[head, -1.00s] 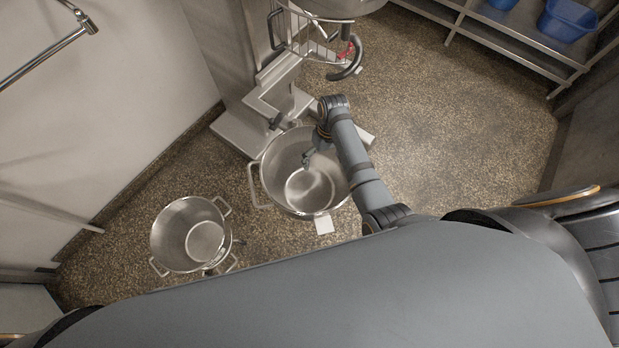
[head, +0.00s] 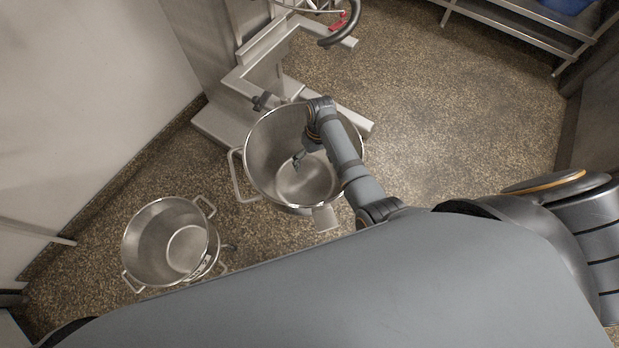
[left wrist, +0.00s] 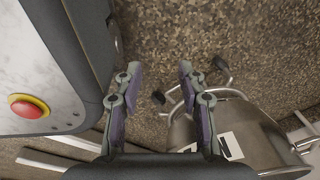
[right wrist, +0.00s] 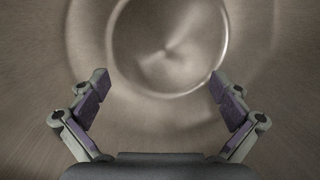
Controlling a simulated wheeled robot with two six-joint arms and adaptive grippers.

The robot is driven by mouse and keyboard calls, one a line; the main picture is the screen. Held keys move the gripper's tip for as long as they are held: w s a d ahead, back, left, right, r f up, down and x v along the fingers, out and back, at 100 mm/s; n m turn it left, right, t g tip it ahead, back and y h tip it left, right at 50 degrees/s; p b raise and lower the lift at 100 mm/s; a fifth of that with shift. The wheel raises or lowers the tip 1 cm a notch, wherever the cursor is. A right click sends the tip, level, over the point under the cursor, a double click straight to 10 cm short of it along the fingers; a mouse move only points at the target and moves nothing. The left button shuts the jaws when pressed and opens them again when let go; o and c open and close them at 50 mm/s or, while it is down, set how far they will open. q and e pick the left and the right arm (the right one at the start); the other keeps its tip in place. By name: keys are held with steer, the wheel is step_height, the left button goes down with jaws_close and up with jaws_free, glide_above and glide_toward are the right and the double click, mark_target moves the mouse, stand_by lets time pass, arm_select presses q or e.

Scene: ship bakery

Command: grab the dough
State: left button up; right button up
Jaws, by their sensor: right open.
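No dough shows in any view. My right gripper (head: 299,160) is inside the large steel mixing bowl (head: 262,150) by the mixer. In the right wrist view my right gripper (right wrist: 160,92) is open and empty, pointing at the bowl's bare metal bottom (right wrist: 165,45). My left gripper is out of sight in the head view. In the left wrist view my left gripper (left wrist: 158,80) is open and empty above the speckled floor, beside a steel bowl (left wrist: 250,135).
A second, empty steel bowl (head: 140,238) on a wheeled stand is at the lower left. The mixer base (head: 225,125) stands behind the large bowl, with a curved dark hook (head: 345,30) above. A steel rack (head: 520,30) is at the upper right. Open floor (head: 450,130) lies right of the bowl.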

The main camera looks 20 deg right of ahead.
mark_target(310, 171)
steer(key=f, duration=0.3)
steer(key=shift+s+a+b, duration=0.2)
steer(key=shift+b, duration=0.1)
steer(key=f, duration=0.1)
steer(key=f+b, duration=0.1)
steer(key=f, duration=0.1)
steer(key=a+f+b, duration=0.1)
steer(key=f, duration=0.1)
steer(key=shift+s+f, duration=0.1)
steer(key=shift+f, duration=0.15)
arm_select(q)
steer(key=w, duration=0.5)
steer(key=shift+w+d+f, duration=0.1)
steer(key=shift+w+d, duration=0.05)
steer(key=shift+w, duration=0.25)
arm_select(e)
steer(key=c, duration=1.9)
